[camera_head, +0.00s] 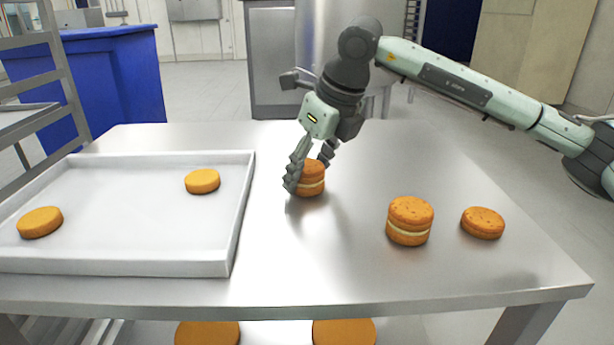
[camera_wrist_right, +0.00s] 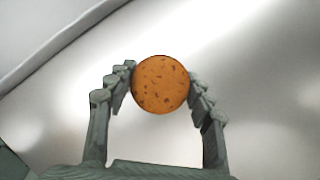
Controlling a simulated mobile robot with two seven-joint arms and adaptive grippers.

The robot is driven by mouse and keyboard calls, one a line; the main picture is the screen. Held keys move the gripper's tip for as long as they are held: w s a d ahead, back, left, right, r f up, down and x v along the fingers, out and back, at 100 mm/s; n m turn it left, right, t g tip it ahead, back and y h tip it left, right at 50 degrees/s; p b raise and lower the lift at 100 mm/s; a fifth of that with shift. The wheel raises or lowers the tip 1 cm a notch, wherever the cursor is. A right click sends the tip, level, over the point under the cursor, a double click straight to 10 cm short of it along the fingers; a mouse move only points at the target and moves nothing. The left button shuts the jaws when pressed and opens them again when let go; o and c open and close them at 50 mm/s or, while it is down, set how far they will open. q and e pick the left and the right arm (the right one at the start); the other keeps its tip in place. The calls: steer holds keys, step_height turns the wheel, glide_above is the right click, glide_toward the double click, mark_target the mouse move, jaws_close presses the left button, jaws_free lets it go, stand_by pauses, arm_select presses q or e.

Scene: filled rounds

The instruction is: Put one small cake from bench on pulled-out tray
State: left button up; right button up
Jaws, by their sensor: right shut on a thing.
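My right gripper (camera_head: 309,174) is shut on a filled round cake (camera_head: 312,187), two orange-brown speckled layers with pale filling, near the middle of the steel bench (camera_head: 330,260). I cannot tell whether the cake rests on the bench or is slightly above it. In the right wrist view the cake's round speckled top (camera_wrist_right: 161,84) sits between both fingers (camera_wrist_right: 162,76). Another filled cake (camera_head: 409,222) stands upright on the bench to the right, beside a thinner single round (camera_head: 482,223). A pale shallow tray (camera_head: 120,215) lies at the bench's left. My left gripper is out of view.
A metal rack (camera_head: 63,85) with a shelf tray (camera_head: 22,118) stands at the left. Two orange round tops (camera_head: 207,334) (camera_head: 343,332) show below the bench. The bench front centre is clear.

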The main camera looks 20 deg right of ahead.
steer(key=shift+r, duration=0.5)
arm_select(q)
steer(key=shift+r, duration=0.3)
arm_select(e)
steer(key=r, duration=0.1)
steer(key=a+r, duration=0.1)
steer(key=r, duration=0.1)
steer(key=shift+r, duration=0.25)
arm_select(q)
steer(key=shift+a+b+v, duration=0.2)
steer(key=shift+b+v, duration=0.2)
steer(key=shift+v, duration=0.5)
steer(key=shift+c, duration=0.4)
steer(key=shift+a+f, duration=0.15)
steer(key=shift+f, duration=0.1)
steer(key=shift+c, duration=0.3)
arm_select(e)
steer(key=w+a+r, duration=0.1)
steer(key=a+r, duration=0.5)
steer(key=a, duration=0.4)
steer(key=shift+w+a+r, duration=0.3)
steer(key=shift+w+a, duration=0.05)
